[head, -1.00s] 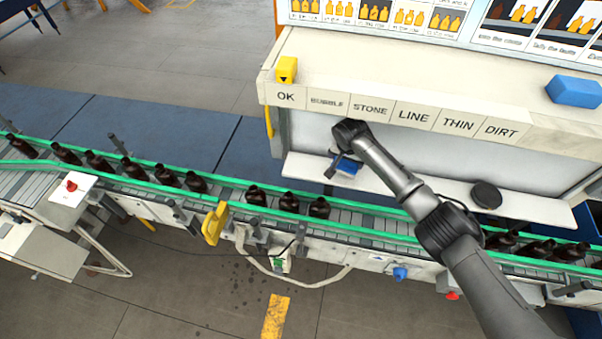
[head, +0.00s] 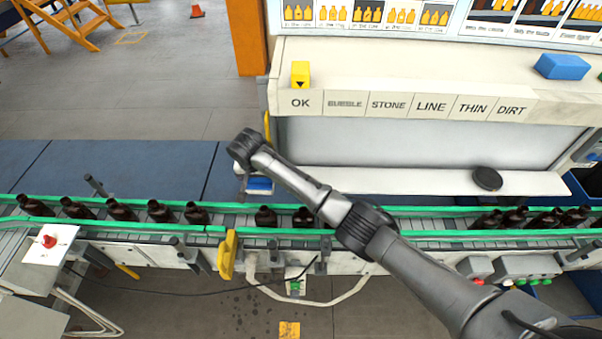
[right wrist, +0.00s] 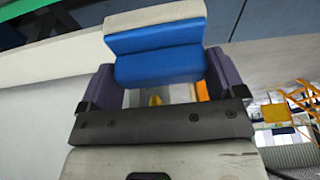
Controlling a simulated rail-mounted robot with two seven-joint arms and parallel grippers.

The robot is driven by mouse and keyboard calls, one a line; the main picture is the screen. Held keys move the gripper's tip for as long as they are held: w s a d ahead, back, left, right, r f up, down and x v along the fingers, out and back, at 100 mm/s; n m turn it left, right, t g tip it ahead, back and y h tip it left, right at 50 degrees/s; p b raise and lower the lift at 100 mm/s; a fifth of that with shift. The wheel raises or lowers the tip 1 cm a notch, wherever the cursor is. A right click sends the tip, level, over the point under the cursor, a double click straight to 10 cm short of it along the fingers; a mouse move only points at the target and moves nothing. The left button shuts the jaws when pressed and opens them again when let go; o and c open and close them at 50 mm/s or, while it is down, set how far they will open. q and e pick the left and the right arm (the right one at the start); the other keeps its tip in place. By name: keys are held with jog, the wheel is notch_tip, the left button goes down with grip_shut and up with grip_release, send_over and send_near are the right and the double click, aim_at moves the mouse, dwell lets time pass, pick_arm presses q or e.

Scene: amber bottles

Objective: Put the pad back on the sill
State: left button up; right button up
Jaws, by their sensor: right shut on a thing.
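The pad, a blue block with a pale beige face (right wrist: 157,42), sits between the jaws of my right gripper in the right wrist view. My right gripper (right wrist: 160,85) is shut on it. In the head view the blue of the pad (head: 260,184) shows below my right wrist, above the far edge of the conveyor, left of the pale lower ledge. Most of my right gripper is hidden there. The sill could be the pale lower ledge (head: 420,181) or the labelled upper ledge (head: 420,75); I cannot tell which. My left gripper is not in view.
A dark round puck (head: 487,178) lies on the lower ledge. A blue block (head: 562,66) and a yellow marker (head: 300,73) stand on the upper ledge. Amber bottles (head: 158,211) stand on the green-railed conveyor. The lower ledge is clear left of the puck.

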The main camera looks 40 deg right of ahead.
jog(key=s+d+p, duration=0.1)
jog(key=d, duration=0.4)
jog(key=s+d+p, duration=0.1)
jog(key=d, duration=0.4)
jog(key=s+d+p, duration=0.1)
jog(key=s+d, duration=0.1)
jog(key=d, duration=0.3)
jog(key=shift+s+d+r+p, duration=0.1)
jog(key=shift+d+p, duration=0.05)
jog(key=shift+p, duration=0.15)
jog(key=shift+s+d, duration=0.15)
jog(key=shift+d, duration=0.45)
notch_tip(320, 180, down, 3)
jog(key=shift+a+f+p, duration=0.1)
jog(key=shift+a+p, duration=0.05)
jog(key=shift+p, duration=0.35)
jog(key=shift+f, duration=0.2)
jog(key=shift+f, duration=0.15)
jog(key=o, duration=0.6)
jog(key=shift+c, duration=0.2)
jog(key=v, duration=0.8)
jog(key=shift+b, duration=0.35)
